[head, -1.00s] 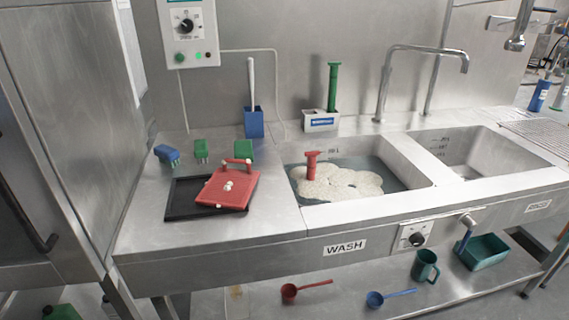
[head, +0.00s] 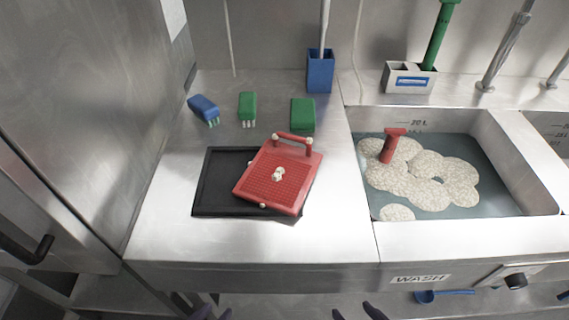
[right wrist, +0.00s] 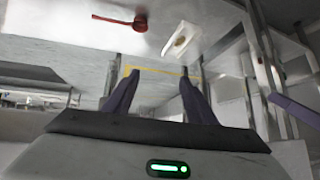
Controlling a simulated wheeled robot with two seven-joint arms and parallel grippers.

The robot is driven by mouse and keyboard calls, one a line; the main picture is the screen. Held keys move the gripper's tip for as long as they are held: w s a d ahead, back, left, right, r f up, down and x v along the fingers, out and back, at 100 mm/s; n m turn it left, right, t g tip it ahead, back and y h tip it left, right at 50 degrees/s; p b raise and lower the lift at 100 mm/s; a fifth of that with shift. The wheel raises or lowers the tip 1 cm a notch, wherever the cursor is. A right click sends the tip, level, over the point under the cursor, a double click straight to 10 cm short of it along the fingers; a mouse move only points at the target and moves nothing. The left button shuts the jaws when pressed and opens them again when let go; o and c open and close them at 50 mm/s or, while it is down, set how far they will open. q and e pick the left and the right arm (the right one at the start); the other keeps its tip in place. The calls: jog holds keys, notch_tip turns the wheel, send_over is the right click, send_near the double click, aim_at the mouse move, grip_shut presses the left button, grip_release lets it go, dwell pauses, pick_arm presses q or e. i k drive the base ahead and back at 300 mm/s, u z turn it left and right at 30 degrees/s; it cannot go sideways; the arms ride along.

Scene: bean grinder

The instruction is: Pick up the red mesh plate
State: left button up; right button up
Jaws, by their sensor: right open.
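The red mesh plate (head: 262,185) lies askew, partly on the black tray (head: 213,165) and overhanging its right side, on the steel counter. Its red handle is at the far edge, and a few small white pieces sit near its middle. My left gripper (head: 213,313) and right gripper (head: 356,312) show only as dark purple fingertips at the bottom edge of the head view, in front of the counter and apart from the plate. Both pairs of fingertips are spread. The right wrist view shows the right gripper (right wrist: 159,75) open and empty. The plate is not in that view.
Blue (head: 204,109) and green (head: 247,106) brushes and another green block (head: 303,113) lie behind the plate. A blue holder (head: 320,76) stands at the back. The wash sink (head: 455,225) holds water, pale clumps and a red-handled tool (head: 391,145). The front counter is clear.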

aim_at(280, 176)
jog(key=z, duration=0.9)
jog(key=k, duration=1.15)
jog(key=z, duration=1.9)
jog(key=i, duration=1.9)
jog(key=u, duration=1.25)
jog(key=i, duration=0.5)
jog(key=u, duration=0.55)
